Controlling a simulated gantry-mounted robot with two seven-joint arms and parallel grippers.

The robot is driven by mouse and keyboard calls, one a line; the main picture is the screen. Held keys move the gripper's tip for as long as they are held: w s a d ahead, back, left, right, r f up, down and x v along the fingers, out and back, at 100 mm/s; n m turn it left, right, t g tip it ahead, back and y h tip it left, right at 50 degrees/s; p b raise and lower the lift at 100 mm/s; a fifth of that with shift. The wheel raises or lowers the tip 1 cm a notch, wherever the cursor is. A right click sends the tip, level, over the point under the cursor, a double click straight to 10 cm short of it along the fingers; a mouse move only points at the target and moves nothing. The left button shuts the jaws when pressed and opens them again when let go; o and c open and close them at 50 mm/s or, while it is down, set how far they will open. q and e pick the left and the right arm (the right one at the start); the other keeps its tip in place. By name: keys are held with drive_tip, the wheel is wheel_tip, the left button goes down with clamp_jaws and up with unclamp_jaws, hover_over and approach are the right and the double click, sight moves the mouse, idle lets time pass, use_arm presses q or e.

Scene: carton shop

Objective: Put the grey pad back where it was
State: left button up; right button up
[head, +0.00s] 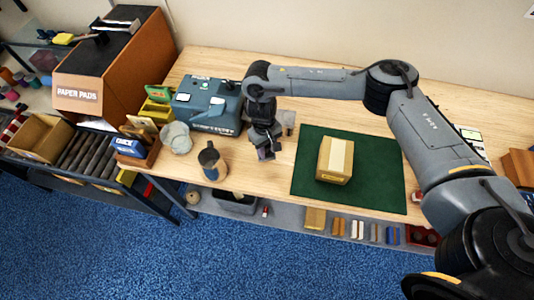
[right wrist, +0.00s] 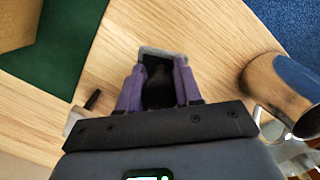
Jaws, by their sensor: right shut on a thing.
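My right gripper (head: 266,153) is over the wooden table, left of the green mat. In the right wrist view its purple fingers (right wrist: 159,88) are shut on a small grey thing, taken to be the grey pad (right wrist: 163,52). Only its grey edge shows beyond the fingertips; the space between the fingers is dark. In the head view the pad is mostly hidden by the gripper, and I cannot tell whether it touches the table. My left gripper is not in view.
A cardboard carton (head: 335,160) stands on the green mat (head: 388,185). A mug (head: 211,160), a clear jar (head: 177,138) and a blue-grey machine (head: 208,106) stand left of the gripper. A box labelled paper pads (head: 130,70) is farther left. The table's front edge is near.

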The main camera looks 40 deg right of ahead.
sight(267, 154)
drive_tip(key=shift+f+b, duration=0.35)
drive_tip(key=shift+f, duration=1.45)
drive_tip(key=o, duration=0.9)
drive_tip(key=shift+f, duration=0.1)
drive_tip(key=shift+o, duration=0.2)
